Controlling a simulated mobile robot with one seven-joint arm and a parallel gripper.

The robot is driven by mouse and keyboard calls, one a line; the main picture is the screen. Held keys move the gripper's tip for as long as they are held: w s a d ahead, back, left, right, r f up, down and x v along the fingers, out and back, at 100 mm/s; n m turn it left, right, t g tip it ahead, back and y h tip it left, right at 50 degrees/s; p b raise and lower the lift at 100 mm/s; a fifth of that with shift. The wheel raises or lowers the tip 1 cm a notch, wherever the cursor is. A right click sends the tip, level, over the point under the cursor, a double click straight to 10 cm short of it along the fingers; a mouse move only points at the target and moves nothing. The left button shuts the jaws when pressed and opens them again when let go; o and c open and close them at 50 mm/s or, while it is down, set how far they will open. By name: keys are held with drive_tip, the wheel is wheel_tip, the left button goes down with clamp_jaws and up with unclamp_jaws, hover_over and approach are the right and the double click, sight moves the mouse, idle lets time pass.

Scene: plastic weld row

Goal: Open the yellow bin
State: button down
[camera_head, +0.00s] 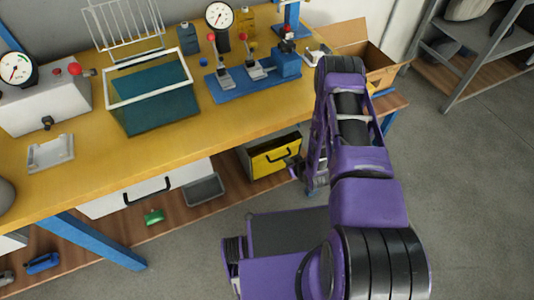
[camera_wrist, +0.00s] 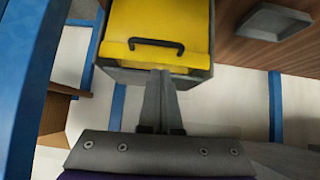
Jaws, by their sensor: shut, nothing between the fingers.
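The yellow bin (camera_head: 277,160) has a yellow front with a black handle (camera_head: 279,155) in a grey housing, and sits on the shelf below the workbench in the head view. Whether the bin stands shut or slightly open is not clear. In the wrist view, the yellow bin (camera_wrist: 190,20) fills the top middle, with its handle (camera_wrist: 157,43) across the yellow face. My gripper (camera_wrist: 160,74) is shut and empty, its fingertips at the housing's edge near the handle, not around it; contact cannot be told. In the head view, my gripper (camera_head: 295,168) is partly hidden beside the bin's right end.
The yellow workbench (camera_head: 235,129) overhangs the bin, with a blue leg (camera_head: 100,240) at left. A white drawer (camera_head: 147,192) and a grey tray (camera_head: 204,190) are left of the bin. A cardboard box (camera_head: 380,70) stands at the right. The grey floor at right is clear.

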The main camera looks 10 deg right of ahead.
sight(273, 155)
drive_tip(key=x, duration=0.3)
drive_tip(key=b+x, duration=0.1)
drive_tip(key=x, duration=0.3)
drive_tip(key=b+x, duration=0.1)
drive_tip(key=x, duration=0.2)
drive_tip(key=shift+s+a+f, duration=0.1)
drive_tip(key=shift+a+f, duration=0.15)
drive_tip(key=shift+a, duration=0.2)
drive_tip(key=shift+s, duration=0.1)
